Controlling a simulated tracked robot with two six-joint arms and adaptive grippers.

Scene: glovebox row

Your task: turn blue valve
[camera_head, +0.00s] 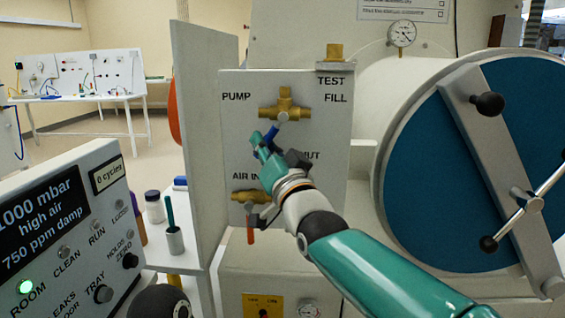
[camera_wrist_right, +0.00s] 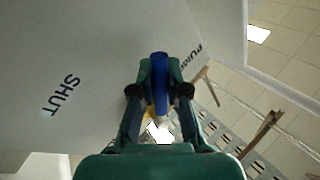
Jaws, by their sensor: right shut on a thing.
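The blue valve handle (camera_head: 271,131) sits below a brass three-way fitting (camera_head: 286,111) on a pale panel (camera_head: 330,150) marked PUMP, TEST and FILL. The handle slants down to the left from the fitting. My right gripper (camera_head: 259,143) is at the handle, with its arm coming from the lower right. In the right wrist view the blue handle (camera_wrist_right: 160,80) stands between the two fingers of my right gripper (camera_wrist_right: 160,92), which is shut on it. The handle's lower part is hidden by the gripper. My left gripper is not in view.
A lower brass valve (camera_head: 250,197) with a red handle (camera_head: 250,235) is below my right gripper. A round blue door (camera_head: 430,180) with a clamp bar stands to the right. A grey side plate (camera_head: 205,130) borders the panel on the left. A control box (camera_head: 60,230) is at lower left.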

